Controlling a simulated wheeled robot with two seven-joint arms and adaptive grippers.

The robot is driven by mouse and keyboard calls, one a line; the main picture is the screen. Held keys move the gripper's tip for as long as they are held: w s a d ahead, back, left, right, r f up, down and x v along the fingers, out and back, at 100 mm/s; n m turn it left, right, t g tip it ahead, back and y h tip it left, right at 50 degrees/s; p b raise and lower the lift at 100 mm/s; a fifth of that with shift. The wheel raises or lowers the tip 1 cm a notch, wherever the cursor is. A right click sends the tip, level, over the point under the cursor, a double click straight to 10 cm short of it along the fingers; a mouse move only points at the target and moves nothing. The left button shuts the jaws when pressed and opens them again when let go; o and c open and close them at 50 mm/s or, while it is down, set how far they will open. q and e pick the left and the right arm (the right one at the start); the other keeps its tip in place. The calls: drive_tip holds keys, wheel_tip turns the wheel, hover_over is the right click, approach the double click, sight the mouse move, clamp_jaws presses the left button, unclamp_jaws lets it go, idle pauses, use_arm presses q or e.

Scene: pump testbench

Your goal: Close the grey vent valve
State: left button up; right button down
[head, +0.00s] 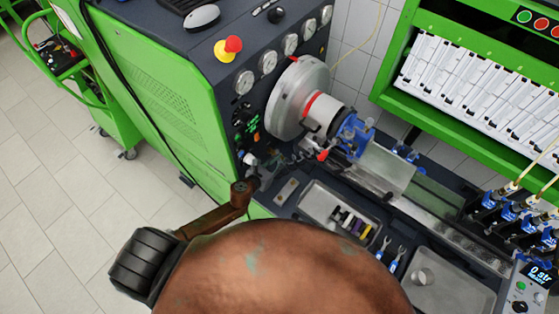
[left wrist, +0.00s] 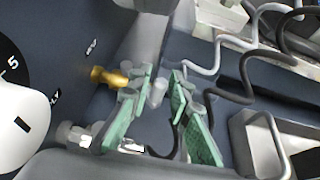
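My left gripper (left wrist: 160,98) is open in the left wrist view, its green-padded fingers spread on either side of a small grey knob (left wrist: 158,91), which looks like the grey vent valve. A gap shows between the knob and the pads, though contact deeper in cannot be told. In the head view my left gripper (head: 266,164) is small and partly hidden at the dark front panel of the green testbench, below the gauges. The knob cannot be made out clearly there. My right gripper is not in view.
A brass-coloured fitting (left wrist: 108,77) sits just left of the fingers, and a pale metal fitting (left wrist: 75,134) lies lower left. Grey and black hoses (left wrist: 235,95) run at the right. A tool tray (head: 340,217) and a large chuck (head: 298,97) are near the gripper.

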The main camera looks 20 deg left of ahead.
use_arm(q)
drive_tip(key=v, duration=1.2)
drive_tip(key=shift+f, duration=0.1)
drive_tip(key=shift+c, duration=0.7)
